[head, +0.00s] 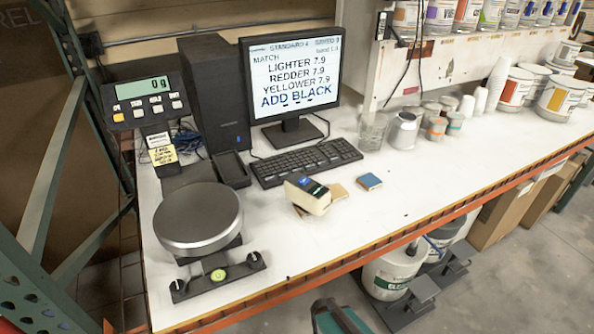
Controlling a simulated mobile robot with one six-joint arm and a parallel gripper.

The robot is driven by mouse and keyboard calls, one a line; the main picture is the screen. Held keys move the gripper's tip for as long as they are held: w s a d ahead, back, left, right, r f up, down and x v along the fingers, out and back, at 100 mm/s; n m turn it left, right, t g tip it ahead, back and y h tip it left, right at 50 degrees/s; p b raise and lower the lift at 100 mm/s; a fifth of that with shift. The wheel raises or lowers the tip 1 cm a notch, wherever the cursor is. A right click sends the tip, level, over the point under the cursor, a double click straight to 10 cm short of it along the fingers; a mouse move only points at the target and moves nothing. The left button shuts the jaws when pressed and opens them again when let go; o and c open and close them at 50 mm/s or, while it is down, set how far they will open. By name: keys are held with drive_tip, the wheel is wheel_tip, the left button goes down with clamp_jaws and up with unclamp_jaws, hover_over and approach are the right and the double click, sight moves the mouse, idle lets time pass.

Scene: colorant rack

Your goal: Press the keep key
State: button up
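No key labelled keep can be read in the head view. Small keys show on the scale's display unit (146,101), which reads 0 g, with a yellow key at its lower left. A black keyboard (305,163) lies before the monitor (291,75), whose screen reads MATCH, LIGHTER 7.9, REDDER 7.9, YELLOWER 7.9 and ADD BLACK. A pale hand-held device (311,197) with a dark face lies in front of the keyboard; its markings are too small to read. My gripper is not in view.
The scale's round pan (198,217) is empty at the bench's left end. A blue-topped block (369,181) lies right of the device. Cups, cans and tubs (561,98) stand toward the back right. The white bench top (440,190) is clear along its front right.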

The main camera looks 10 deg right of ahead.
clamp_jaws()
idle(1.4)
